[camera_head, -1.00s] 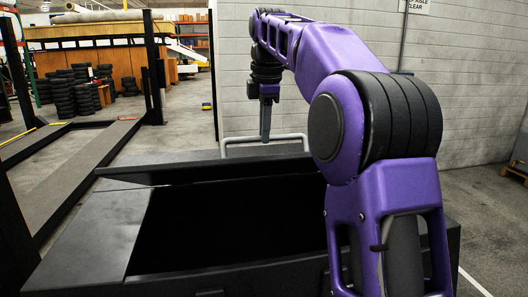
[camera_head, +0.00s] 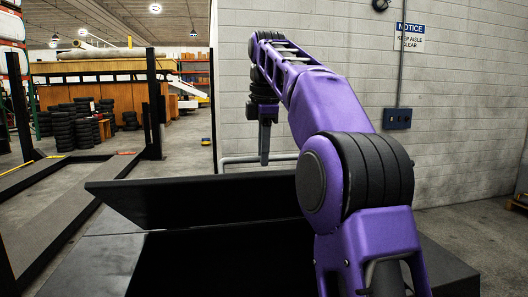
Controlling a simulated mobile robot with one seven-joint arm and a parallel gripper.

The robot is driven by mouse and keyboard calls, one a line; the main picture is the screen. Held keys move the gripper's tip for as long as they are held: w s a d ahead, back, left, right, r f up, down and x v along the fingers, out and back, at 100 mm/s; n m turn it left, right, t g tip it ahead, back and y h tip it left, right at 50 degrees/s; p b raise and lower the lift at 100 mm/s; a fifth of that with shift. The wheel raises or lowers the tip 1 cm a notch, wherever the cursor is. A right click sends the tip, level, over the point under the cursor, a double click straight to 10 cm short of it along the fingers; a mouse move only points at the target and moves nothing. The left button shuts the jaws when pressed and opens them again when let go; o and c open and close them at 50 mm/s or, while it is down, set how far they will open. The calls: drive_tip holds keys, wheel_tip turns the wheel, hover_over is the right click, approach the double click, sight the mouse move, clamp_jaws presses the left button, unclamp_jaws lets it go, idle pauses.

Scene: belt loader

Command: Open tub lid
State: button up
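The tub (camera_head: 105,258) is a large dark box in front of me, with a black opening at the bottom of the view. Its dark lid (camera_head: 190,204) is tilted up, partly open, with its flat underside facing me. A grey bar handle (camera_head: 235,160) shows above the lid's far edge. My gripper (camera_head: 264,158) points down at this handle, its fingertips overlapping the bar in the view. The fingers appear edge-on as one, so whether they are closed on the bar is unclear. My purple arm hides the right part of the lid and tub.
A grey block wall (camera_head: 455,125) stands behind the tub and to the right, with a notice sign (camera_head: 410,37) and a dark wall box (camera_head: 397,118). Dark posts and floor rails (camera_head: 60,212) stand at the left. Stacked tyres (camera_head: 62,132) are far back.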

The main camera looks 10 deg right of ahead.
drive_tip(key=o, duration=0.4)
drive_tip(key=shift+w+f, duration=0.45)
drive_tip(key=shift+s+r, duration=0.1)
drive_tip(key=shift+r, duration=0.05)
drive_tip(key=shift+r, duration=0.1)
drive_tip(key=shift+s, duration=0.1)
